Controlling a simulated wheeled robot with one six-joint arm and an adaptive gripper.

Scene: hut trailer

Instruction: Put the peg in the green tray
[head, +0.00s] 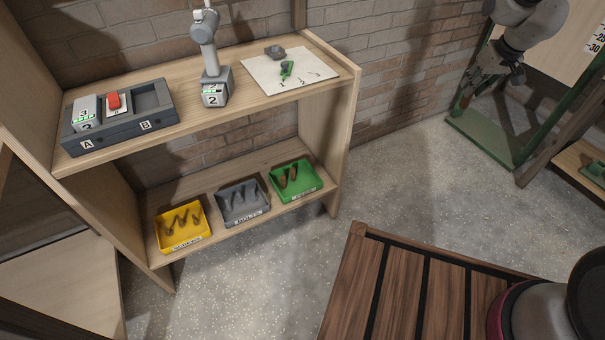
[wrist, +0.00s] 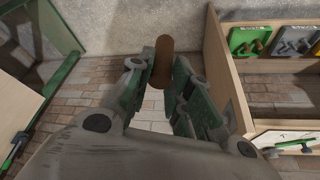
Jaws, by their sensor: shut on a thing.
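My gripper (head: 470,88) is at the upper right of the head view, well to the right of the shelf unit. In the wrist view, my gripper (wrist: 164,72) is shut on the peg (wrist: 163,60), a brown cylinder held between the fingertips. In the head view, a small reddish-brown bit at the fingers is probably the peg. The green tray (head: 314,182) is the rightmost of three on the lower shelf, with brown pegs in it. It also shows at the upper right of the wrist view (wrist: 234,42). The gripper is apart from the tray.
A grey tray (head: 244,219) and a yellow tray (head: 182,246) stand left of the green one. The upper shelf (head: 190,118) overhangs them. A wooden slatted surface (head: 400,285) is in front at right, and a green frame (head: 492,145) stands by the gripper. Floor between is clear.

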